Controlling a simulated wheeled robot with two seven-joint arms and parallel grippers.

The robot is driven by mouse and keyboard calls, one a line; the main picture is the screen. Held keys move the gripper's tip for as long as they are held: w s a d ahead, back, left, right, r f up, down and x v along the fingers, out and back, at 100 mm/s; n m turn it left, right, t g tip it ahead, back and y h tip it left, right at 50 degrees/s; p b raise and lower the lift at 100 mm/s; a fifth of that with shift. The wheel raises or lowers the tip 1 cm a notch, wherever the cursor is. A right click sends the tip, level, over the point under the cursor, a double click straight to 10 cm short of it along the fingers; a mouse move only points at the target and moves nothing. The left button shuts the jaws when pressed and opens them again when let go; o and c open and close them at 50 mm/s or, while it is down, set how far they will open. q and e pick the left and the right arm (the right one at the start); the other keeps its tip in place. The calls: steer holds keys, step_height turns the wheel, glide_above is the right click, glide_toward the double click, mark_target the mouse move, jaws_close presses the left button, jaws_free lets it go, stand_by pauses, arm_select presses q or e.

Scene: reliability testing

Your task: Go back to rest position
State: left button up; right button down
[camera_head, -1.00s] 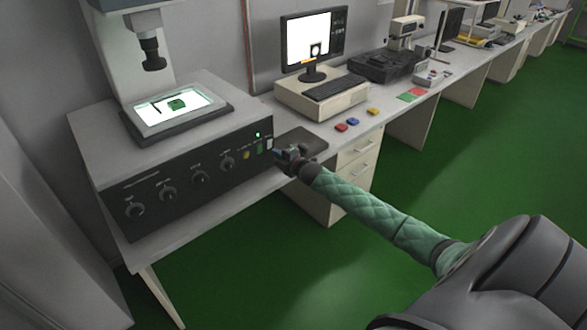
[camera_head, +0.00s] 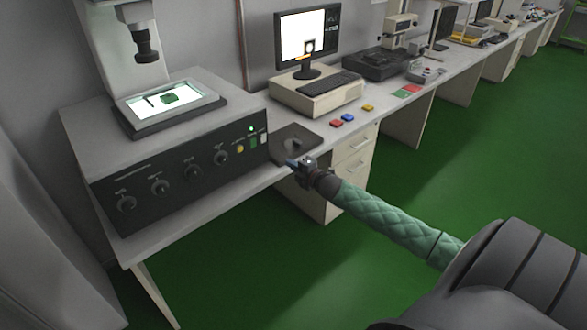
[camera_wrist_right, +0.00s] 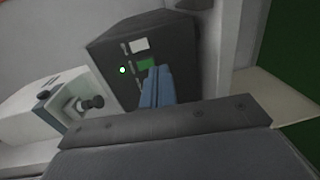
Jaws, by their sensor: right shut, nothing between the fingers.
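My right gripper (camera_head: 293,163) is in front of the bench edge, just right of the microscope base's front panel (camera_head: 185,178). It is shut and empty, and no object is in its fingers. In the right wrist view its blue fingers (camera_wrist_right: 156,87) lie together and point toward the dark panel (camera_wrist_right: 125,65) with a lit green light. The microscope stage (camera_head: 170,104) glows white and carries a small green part (camera_head: 170,98). My left gripper is not seen in the head view.
The bench (camera_head: 240,181) runs from the lower left to the far right. A monitor (camera_head: 307,36), a keyboard (camera_head: 328,83) and red, blue and yellow blocks (camera_head: 348,117) stand farther along. Green floor (camera_head: 440,170) at the right is open.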

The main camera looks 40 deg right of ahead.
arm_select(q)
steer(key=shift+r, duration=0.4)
arm_select(e)
steer(key=shift+s, duration=0.35)
